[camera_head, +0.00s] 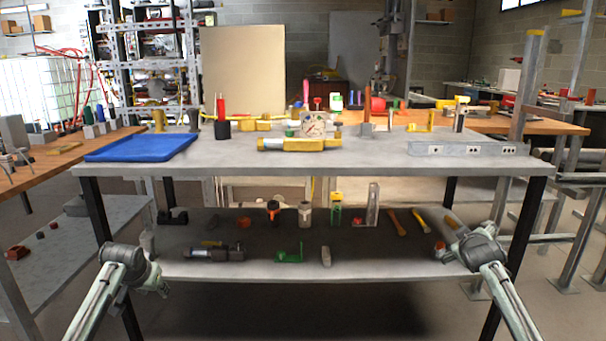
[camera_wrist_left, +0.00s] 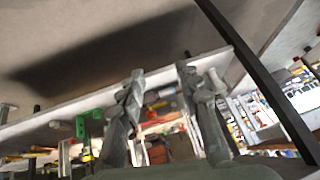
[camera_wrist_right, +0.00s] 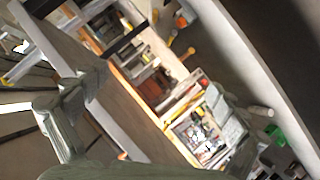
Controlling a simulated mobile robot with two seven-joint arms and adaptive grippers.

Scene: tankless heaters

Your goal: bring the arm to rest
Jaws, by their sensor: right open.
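My left gripper (camera_head: 157,277) is at the front left corner of the bench's lower shelf in the head view. In the left wrist view its two fingers (camera_wrist_left: 162,80) stand apart, with nothing between them. My right gripper (camera_head: 447,252) is at the front right of the lower shelf, partly hidden by its own wrist. In the right wrist view its fingers (camera_wrist_right: 155,88) are wide apart and empty. Neither gripper holds anything. I cannot tell whether either touches the shelf edge.
The workbench top (camera_head: 330,168) carries a blue tray (camera_head: 142,148), a yellow-grey cylinder fitting (camera_head: 300,144) and a metal rail (camera_head: 462,150). The lower shelf (camera_head: 370,262) holds a dark fitting (camera_head: 213,254), a green bracket (camera_head: 290,252) and several tools. The floor between my arms is clear.

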